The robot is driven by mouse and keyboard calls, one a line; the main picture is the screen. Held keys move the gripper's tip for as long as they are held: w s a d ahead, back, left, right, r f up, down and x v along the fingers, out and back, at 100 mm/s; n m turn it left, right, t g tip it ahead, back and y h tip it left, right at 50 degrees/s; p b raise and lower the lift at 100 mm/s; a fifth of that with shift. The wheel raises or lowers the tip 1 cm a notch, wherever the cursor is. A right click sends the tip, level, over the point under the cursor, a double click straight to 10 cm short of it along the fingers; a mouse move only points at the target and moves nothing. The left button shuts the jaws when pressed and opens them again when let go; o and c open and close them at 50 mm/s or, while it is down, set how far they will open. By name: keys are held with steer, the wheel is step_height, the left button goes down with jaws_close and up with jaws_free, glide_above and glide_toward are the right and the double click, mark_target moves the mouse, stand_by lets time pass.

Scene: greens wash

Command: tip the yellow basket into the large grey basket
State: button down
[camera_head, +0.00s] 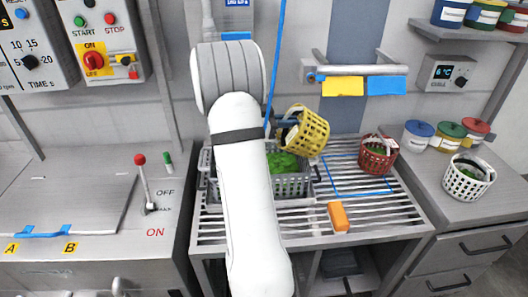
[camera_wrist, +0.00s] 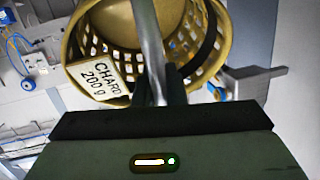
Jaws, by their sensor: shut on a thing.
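The yellow basket (camera_head: 305,131) is held in the air, tilted, above the right part of the large grey basket (camera_head: 290,184). The grey basket stands on the slatted rack and has green leaves (camera_head: 284,162) in it; my arm hides part of it. My gripper (camera_head: 284,127) is shut on the yellow basket at its left side. In the wrist view the yellow basket (camera_wrist: 90,40) fills the top, with a tag reading "CHARD 200 g" (camera_wrist: 98,75), and my gripper (camera_wrist: 158,95) is on its handle.
A red basket (camera_head: 377,156) stands on the rack (camera_head: 400,212) to the right, by a blue outlined square (camera_head: 345,192). An orange block (camera_head: 338,216) lies at the rack's front. A white basket (camera_head: 466,182) and several lidded tubs (camera_head: 449,137) stand on the right counter.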

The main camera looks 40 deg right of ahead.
mark_target(326, 123)
steer(key=shift+s+d+r+y+p, duration=0.25)
steer(key=shift+y+p, duration=0.05)
steer(key=shift+p, duration=0.2)
steer(key=p, duration=0.2)
steer(key=t+y+p, duration=0.1)
steer(key=p, duration=0.1)
steer(key=shift+s+d+r, duration=0.3)
steer(key=shift+d+r, duration=0.05)
steer(key=shift+d, duration=0.05)
steer(key=s+d+t+y+p, duration=0.1)
steer(key=p, duration=0.3)
steer(key=s+d+r+t+y+p, duration=0.1)
steer(key=d+y+p, duration=0.1)
steer(key=p, duration=0.2)
steer(key=shift+s+m+p, duration=0.25)
steer(key=shift+m+p, duration=0.15)
steer(key=shift+s+d+f+t+y+p, duration=0.3)
steer(key=shift+s+d+f+y+p, duration=0.1)
steer(key=shift+p, duration=0.6)
steer(key=shift+s+d+f+t+y+b, duration=0.5)
steer(key=shift+s+d+t+y, duration=0.1)
steer(key=shift+d, duration=0.2)
steer(key=shift+s+d+t+y, duration=0.95)
steer(key=shift+d+y, duration=0.2)
steer(key=shift+y, duration=0.15)
steer(key=shift+s+d+m, duration=0.1)
steer(key=shift+m, duration=0.2)
